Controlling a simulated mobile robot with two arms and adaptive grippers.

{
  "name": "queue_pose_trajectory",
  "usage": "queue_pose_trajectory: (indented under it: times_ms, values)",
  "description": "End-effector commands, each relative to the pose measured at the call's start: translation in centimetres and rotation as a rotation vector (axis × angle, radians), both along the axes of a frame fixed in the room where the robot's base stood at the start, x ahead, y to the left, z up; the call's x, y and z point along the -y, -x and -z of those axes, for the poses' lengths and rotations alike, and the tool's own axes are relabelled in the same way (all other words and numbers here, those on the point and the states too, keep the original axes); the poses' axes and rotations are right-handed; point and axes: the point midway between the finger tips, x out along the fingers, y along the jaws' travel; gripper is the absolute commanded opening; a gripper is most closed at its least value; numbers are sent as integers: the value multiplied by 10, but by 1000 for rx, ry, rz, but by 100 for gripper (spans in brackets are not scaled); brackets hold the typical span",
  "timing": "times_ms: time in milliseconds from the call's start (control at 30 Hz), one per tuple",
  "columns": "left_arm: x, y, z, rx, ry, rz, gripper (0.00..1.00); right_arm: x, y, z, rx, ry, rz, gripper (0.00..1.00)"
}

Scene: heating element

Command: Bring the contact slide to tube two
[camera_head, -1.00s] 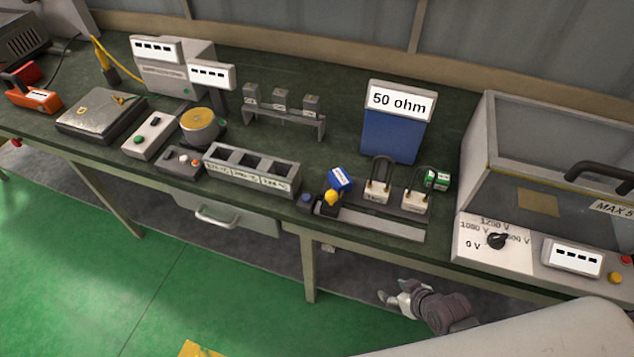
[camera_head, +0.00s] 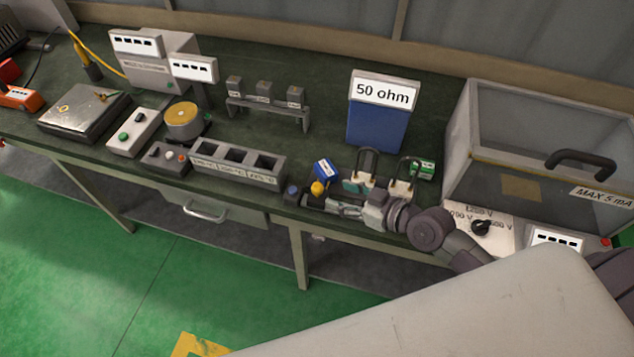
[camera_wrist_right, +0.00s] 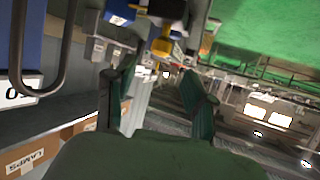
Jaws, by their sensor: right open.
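The contact slide, marked by a yellow knob (camera_head: 318,188), sits at the left end of the rail at the bench's front edge. The yellow knob also shows in the right wrist view (camera_wrist_right: 165,46), beyond my fingertips. Two tubes stand behind the rail, dark U-shaped loops on white blocks: a left one (camera_head: 361,184) and a right one (camera_head: 401,187). I cannot read which is tube two. My right gripper (camera_head: 338,207) is open and empty over the rail, pointing left, just right of the knob; its fingers spread in the wrist view (camera_wrist_right: 160,92). My arm hides much of the rail. My left gripper is not in view.
A blue block (camera_head: 325,170) stands close behind the knob, and a green one (camera_head: 424,169) is beside the right tube. A blue 50 ohm box (camera_head: 376,127) stands behind. A slotted grey rack (camera_head: 237,165) is to the left, a clear-sided case (camera_head: 530,130) to the right.

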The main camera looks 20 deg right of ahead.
Motion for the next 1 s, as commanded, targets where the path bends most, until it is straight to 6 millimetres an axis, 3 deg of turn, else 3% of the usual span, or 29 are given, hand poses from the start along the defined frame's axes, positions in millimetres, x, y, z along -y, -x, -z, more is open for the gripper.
queue_pose_trajectory:
  times_ms: [200,400,833,1000]
  values:
    - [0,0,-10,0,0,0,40,-24,-37,16,0,-4,2,54]
    - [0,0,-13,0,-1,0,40,-38,-57,27,-1,-2,1,54]
    - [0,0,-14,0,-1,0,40,-42,-64,32,-1,1,0,54]
    - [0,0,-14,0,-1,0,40,-42,-64,32,-1,1,0,26]
